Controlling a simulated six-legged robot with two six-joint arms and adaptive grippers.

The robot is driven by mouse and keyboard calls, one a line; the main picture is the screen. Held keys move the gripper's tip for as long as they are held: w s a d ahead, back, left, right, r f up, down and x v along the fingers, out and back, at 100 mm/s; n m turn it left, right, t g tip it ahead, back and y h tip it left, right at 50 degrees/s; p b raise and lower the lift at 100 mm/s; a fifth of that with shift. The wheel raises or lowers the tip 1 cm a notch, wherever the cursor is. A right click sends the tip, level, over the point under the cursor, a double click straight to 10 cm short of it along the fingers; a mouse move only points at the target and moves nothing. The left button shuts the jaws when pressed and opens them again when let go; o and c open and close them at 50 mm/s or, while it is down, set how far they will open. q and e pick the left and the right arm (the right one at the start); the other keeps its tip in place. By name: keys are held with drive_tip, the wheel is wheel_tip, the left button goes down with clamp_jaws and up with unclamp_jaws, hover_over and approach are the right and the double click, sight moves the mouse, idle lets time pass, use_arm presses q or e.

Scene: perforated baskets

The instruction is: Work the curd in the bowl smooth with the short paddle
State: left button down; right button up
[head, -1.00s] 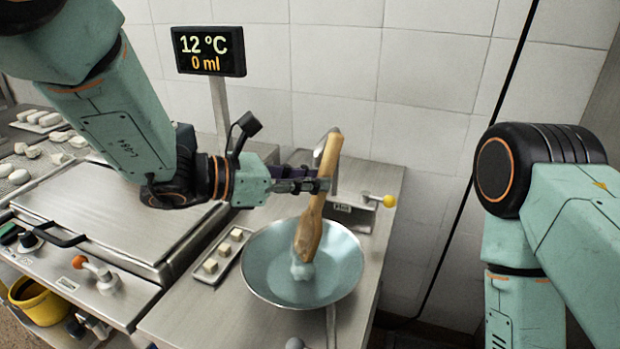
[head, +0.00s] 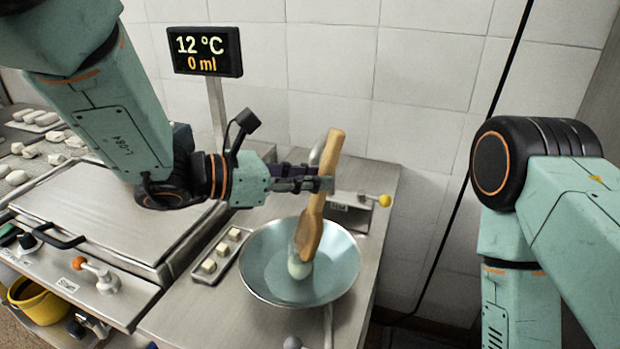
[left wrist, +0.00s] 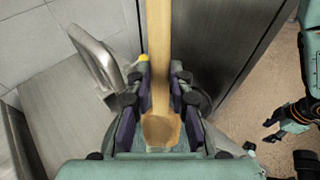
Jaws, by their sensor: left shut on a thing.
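The wooden short paddle (head: 330,158) stands steeply in the wide bowl (head: 346,287), its broad end down. My left gripper (head: 325,184) is shut on the paddle's handle above the bowl. In the left wrist view the paddle (left wrist: 158,60) runs between the fingers of my left gripper (left wrist: 160,85). A small pale, rounded lump of curd (head: 299,267) sits in the bowl at the paddle's lower end, partly hidden behind it. My right gripper (left wrist: 271,130) shows small at the right of the left wrist view, its fingers apart and empty.
A small tray (head: 222,255) with pale cubes lies left of the bowl. A tap with a yellow knob (head: 385,200) is behind it. A display (head: 205,51) reads 12 °C and 0 ml. A flat metal lid (head: 100,205) covers the left counter.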

sight(331, 136)
use_arm(q)
drive_tip(key=shift+r+p, duration=2.85)
drive_tip(key=shift+r, duration=1)
drive_tip(key=shift+f, duration=0.1)
